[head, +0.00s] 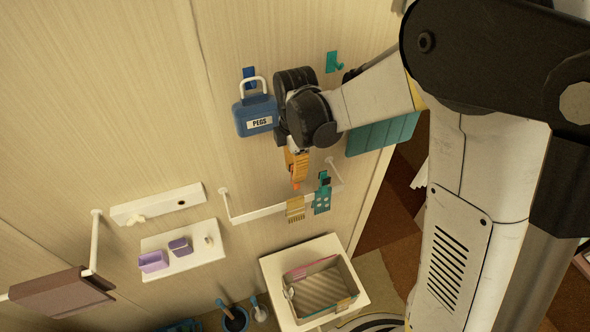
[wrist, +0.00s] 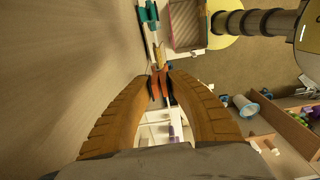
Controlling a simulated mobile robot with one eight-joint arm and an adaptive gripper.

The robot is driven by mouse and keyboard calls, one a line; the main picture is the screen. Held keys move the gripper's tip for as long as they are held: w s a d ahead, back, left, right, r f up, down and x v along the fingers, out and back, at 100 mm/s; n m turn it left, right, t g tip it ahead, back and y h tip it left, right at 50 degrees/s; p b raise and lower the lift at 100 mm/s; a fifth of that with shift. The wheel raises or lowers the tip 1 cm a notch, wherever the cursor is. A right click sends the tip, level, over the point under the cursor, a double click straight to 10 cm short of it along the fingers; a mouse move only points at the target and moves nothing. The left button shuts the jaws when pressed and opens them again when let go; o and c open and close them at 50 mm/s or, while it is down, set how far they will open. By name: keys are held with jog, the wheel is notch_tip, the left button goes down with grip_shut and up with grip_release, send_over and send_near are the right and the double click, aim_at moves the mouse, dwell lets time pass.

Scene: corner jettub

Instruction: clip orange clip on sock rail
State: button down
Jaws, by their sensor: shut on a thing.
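The orange clip (head: 296,186) shows as a small bright piece at the tips of my gripper (head: 297,177). In the wrist view the orange clip (wrist: 160,88) sits between the two tan fingers of my gripper (wrist: 161,84), which is shut on it. The white sock rail (head: 262,211) runs along the wall just below the gripper in the head view. A yellow striped piece (head: 296,211) and a teal dotted piece (head: 322,199) hang on the rail. The clip is above the rail, near the yellow piece; I cannot tell whether they touch.
A blue PEGS bag (head: 256,115) hangs left of my gripper. A teal hook (head: 333,62) is above. A white shelf with purple cups (head: 152,261) is lower left. A box on a white stand (head: 342,262) is below the rail.

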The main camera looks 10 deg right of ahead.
jog(key=shift+w+f+b, duration=0.1)
jog(key=shift+f+b, duration=3.15)
jog(key=shift+f, duration=0.5)
jog(key=c, duration=1.2)
grip_release()
jog(key=shift+c, duration=0.2)
jog(key=shift+r, duration=0.1)
notch_tip(320, 180, up, 12)
jog(key=s+d+f+m+t+b, duration=0.3)
jog(key=s+d+f+m+b, duration=0.2)
jog(key=f+m+b, duration=0.5)
jog(key=s+d+f+m+t+b, duration=0.4)
jog(key=s+f+m+b, duration=0.6)
jog(key=b, duration=0.5)
notch_tip(320, 180, down, 2)
jog(key=shift+d+f, duration=0.1)
jog(key=shift+d, duration=0.55)
